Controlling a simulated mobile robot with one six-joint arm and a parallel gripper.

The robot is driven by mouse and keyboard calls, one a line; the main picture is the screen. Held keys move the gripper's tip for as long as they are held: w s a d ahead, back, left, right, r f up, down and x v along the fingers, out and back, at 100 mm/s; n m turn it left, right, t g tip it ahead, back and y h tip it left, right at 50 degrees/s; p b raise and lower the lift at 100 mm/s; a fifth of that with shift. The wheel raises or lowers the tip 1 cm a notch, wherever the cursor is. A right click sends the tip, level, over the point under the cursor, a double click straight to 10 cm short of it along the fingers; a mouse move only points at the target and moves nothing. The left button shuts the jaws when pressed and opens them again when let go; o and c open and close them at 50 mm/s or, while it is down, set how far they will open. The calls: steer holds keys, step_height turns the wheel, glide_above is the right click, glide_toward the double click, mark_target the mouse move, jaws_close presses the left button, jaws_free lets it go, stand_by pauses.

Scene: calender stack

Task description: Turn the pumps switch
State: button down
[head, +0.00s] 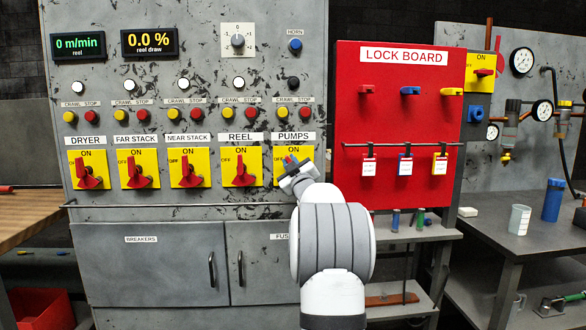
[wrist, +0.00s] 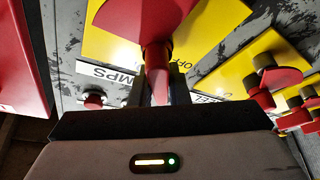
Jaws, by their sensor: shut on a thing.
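The pumps switch has a yellow plate (head: 302,153) marked ON, under the PUMPS label, at the right end of the switch row in the head view. My gripper (head: 291,164) is in front of this plate and covers much of it. In the wrist view the switch's red handle (wrist: 158,82) lies between the two fingers of my gripper (wrist: 160,88), which are shut on it. The yellow plate (wrist: 108,40) shows behind the handle there. The handle's exact angle is hard to tell, as the gripper hides most of it in the head view.
The reel switch (head: 240,173) is close on the left, with more switches beyond it. Crawl and stop buttons (head: 304,112) sit above. A rail (head: 180,204) runs below the switches. The red lock board (head: 380,130) stands close on the right.

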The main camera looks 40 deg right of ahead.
steer(key=n+y, duration=0.1)
steer(key=n, duration=0.1)
steer(key=n+y, duration=0.1)
steer(key=n, duration=0.1)
steer(key=n+g+y+p, duration=0.1)
steer(key=n, duration=0.2)
steer(key=shift+w+a+f, duration=0.2)
steer(key=shift+a+f, duration=0.1)
steer(key=shift+f, duration=0.05)
steer(key=n+p, duration=0.1)
steer(key=n+y, duration=0.1)
steer(key=n, duration=0.1)
steer(key=shift+a+f+g+p, duration=0.1)
steer(key=shift+f+g+p, duration=0.2)
steer(key=shift+g+p, duration=0.1)
steer(key=shift+w+f+n+g+p, duration=0.1)
steer(key=shift+f+n+g+p, duration=0.15)
steer(key=shift+n, duration=0.45)
steer(key=shift+f+n+g+p, duration=0.1)
steer(key=shift+n+g+p, duration=0.15)
steer(key=shift+n, duration=0.45)
steer(key=c, duration=1.4)
jaws_free()
steer(key=s, duration=0.2)
steer(key=s+a, duration=0.1)
steer(key=s, duration=0.4)
steer(key=shift+s+a, duration=0.2)
steer(key=shift+s, duration=0.2)
